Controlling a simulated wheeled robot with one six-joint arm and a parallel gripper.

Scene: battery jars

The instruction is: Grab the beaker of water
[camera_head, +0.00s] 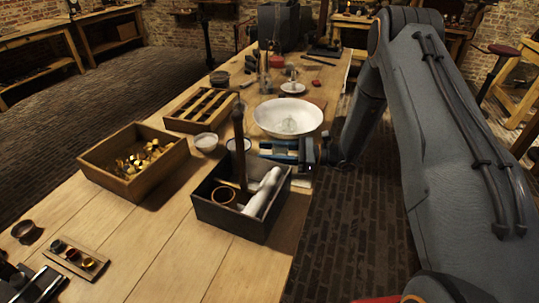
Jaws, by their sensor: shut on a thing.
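My gripper (279,150) reaches in from the right, just in front of the white bowl and above the back right corner of the dark box. A pale round cup (238,145) stands just left of the fingertips, partly behind a dark upright post. A clear glassy shape (289,126) shows inside the white bowl (270,110).
The dark open box (235,219) holds white rolls, a ring and the tall dark post (239,150). A wooden box (118,181) with brass pieces, a slotted rack (184,113) and a small dish (206,142) stand to the left. The front middle of the table (150,240) is clear.

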